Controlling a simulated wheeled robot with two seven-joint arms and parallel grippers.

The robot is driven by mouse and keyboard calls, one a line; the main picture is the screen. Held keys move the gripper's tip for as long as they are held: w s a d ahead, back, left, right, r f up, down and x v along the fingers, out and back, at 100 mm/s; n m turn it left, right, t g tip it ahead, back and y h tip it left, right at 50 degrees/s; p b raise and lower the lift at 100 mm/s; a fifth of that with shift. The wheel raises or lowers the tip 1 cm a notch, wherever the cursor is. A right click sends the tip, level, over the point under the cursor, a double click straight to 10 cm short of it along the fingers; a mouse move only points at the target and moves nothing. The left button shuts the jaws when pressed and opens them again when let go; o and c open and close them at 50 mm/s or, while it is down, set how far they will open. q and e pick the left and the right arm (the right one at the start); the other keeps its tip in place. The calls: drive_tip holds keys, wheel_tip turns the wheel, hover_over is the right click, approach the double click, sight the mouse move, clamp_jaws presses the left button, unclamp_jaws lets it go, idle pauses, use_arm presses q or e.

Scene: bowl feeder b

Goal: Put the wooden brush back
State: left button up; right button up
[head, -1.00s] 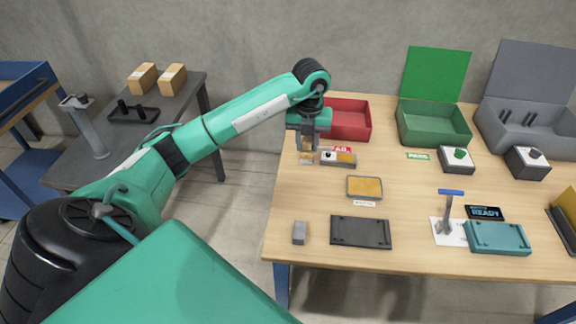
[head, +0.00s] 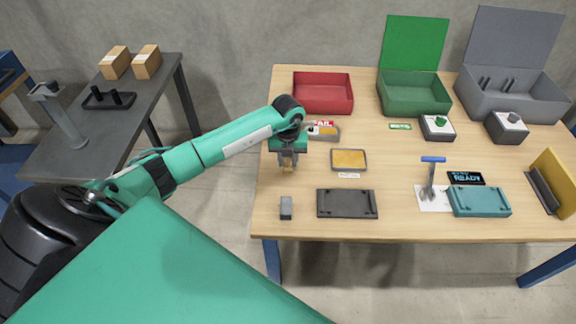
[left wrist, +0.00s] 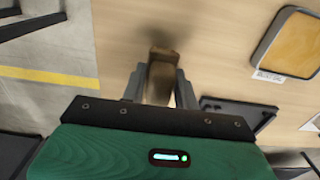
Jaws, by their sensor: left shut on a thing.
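The wooden brush (left wrist: 161,77) is a brown wooden block between the fingers of my left gripper (left wrist: 160,88) in the left wrist view. The gripper is shut on it. In the head view my left gripper (head: 288,162) hangs over the left part of the wooden table, and the tan end of the brush (head: 288,169) shows below its fingers. The brush looks to be above the table top; the exact gap is hard to tell. The fingers hide part of the brush. My right gripper is not in view.
A small grey block (head: 286,208) stands in front of the gripper, beside a dark tray (head: 347,204). A yellow-topped tray (head: 349,160) lies to the right. A red bin (head: 323,93) and a small grey device (head: 324,133) are behind. The table's left edge is close.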

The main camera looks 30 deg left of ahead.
sight(288, 166)
use_arm(q)
wheel_tip(288, 166, down, 3)
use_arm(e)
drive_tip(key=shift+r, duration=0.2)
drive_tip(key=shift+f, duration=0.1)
use_arm(q)
drive_tip(key=o, duration=0.9)
drive_tip(key=shift+f, duration=0.1)
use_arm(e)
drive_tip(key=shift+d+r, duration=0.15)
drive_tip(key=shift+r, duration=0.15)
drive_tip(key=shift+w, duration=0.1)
use_arm(q)
wheel_tip(288, 166, up, 11)
drive_tip(key=shift+r, duration=0.65)
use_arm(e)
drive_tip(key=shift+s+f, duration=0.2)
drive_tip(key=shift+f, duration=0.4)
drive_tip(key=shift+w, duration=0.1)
